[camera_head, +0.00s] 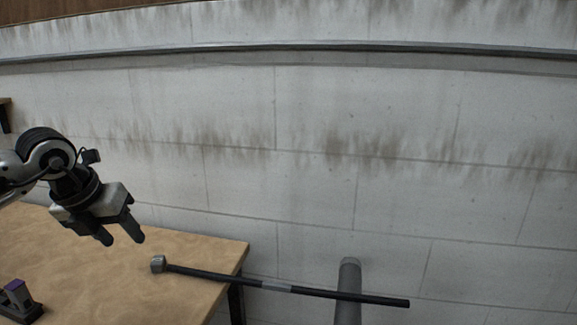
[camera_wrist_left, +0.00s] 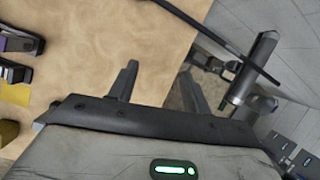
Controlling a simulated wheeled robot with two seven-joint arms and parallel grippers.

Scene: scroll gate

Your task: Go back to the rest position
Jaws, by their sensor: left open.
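My left gripper (camera_head: 122,236) comes in from the left in the head view. It is open and empty, its two fingers pointing down above the wooden table (camera_head: 212,250). Its spread fingers also show in the left wrist view (camera_wrist_left: 160,90), with nothing between them. My right gripper is not in view.
A long dark rod (camera_head: 330,293) with a grey block-like end lies across the table's right corner and sticks out past the edge. A grey cylindrical post (camera_head: 348,275) stands beyond the table. A dark item with a purple top (camera_head: 17,290) sits at the lower left. A stained white wall (camera_head: 320,190) is behind.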

